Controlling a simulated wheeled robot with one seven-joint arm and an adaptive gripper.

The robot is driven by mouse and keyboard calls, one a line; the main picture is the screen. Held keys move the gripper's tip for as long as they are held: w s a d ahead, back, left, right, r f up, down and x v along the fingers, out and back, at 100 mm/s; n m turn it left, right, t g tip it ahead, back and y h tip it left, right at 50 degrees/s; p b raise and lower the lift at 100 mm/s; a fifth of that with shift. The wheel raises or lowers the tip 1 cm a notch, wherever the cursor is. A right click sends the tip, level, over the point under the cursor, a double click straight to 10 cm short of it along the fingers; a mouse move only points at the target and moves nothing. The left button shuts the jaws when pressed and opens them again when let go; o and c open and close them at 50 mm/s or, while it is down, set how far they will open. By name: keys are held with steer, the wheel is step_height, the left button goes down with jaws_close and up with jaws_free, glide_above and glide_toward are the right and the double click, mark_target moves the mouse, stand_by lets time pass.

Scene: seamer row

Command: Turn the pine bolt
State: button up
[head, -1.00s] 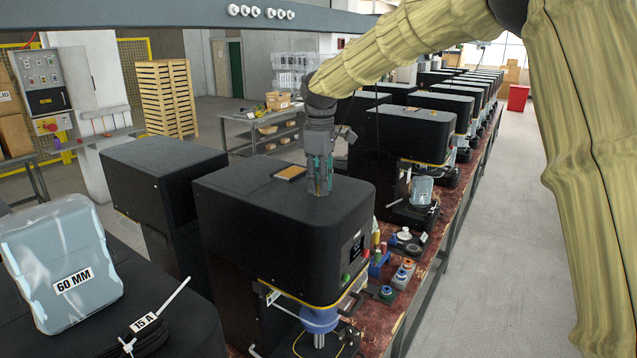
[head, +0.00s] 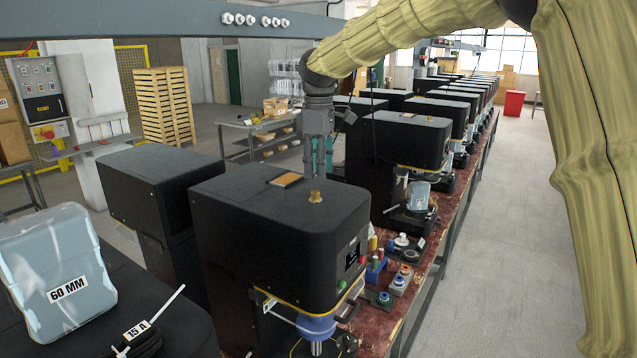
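A small brass-coloured bolt (head: 315,196) stands upright on the flat top of the nearest black seamer (head: 265,225), near its back right edge. I take it to be the pine bolt, though its colour looks golden. My gripper (head: 321,168) hangs pointing down just above and beyond the bolt in the head view, apart from it. Its two teal-padded fingers show a gap between them and nothing held. The fingertips are small and partly unclear against the dark machines.
A tan-topped plate (head: 286,180) lies on the same seamer. More black seamers (head: 405,140) run back along the red bench. Spools and small parts (head: 385,298) sit in front. The right aisle is clear.

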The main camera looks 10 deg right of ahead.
mark_target(319, 192)
steer(key=shift+r, duration=2.8)
